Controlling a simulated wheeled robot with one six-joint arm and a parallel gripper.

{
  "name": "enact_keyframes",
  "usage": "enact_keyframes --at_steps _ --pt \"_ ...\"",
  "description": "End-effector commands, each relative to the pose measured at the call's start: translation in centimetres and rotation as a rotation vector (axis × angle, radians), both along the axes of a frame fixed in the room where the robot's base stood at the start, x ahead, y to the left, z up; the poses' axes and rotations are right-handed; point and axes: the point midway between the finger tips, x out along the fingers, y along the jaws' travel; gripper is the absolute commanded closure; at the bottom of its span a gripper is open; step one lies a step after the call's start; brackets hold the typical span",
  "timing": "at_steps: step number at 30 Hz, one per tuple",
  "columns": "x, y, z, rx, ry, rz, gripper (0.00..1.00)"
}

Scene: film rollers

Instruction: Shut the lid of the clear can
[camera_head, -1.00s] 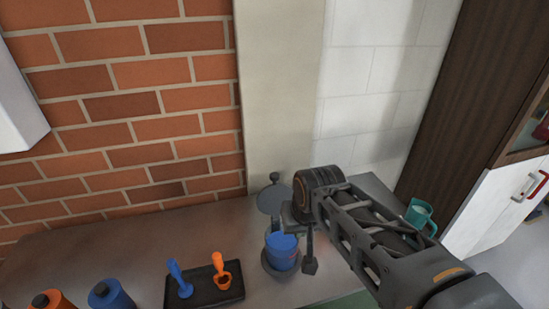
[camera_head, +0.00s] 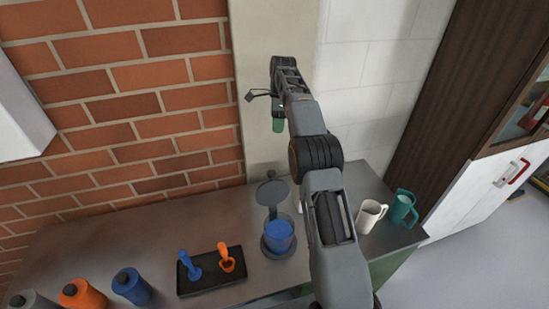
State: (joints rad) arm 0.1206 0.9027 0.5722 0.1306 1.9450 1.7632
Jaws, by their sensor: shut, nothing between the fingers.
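The clear can (camera_head: 278,236) stands on the grey counter, with blue contents showing through its wall. Its round grey lid (camera_head: 271,191) is open, standing up at the can's back edge with a small knob on top. My gripper (camera_head: 278,122) is high above and behind the can, in front of the pale wall strip. It is shut and empty, apart from both can and lid. Its fingertips are small and hard to make out. My arm rises just right of the can and hides part of the counter there.
Left of the can, a black tray (camera_head: 211,271) holds a blue and an orange scoop-like tool. Several bottles stand farther left, among them a blue one (camera_head: 131,287). A white mug (camera_head: 370,215) and a teal mug (camera_head: 403,208) stand to the right. The counter behind the tray is clear.

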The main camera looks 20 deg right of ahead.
Motion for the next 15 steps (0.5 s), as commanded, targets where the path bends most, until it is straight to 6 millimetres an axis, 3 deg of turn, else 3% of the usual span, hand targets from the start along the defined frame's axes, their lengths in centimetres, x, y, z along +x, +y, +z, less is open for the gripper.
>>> enact_keyframes --at_steps 8,15 --pt "0.4 -0.3 -1.5 -0.018 0.053 -0.102 1.0" --pt "-0.4 0.2 -4.2 -0.019 0.059 -0.105 1.0"
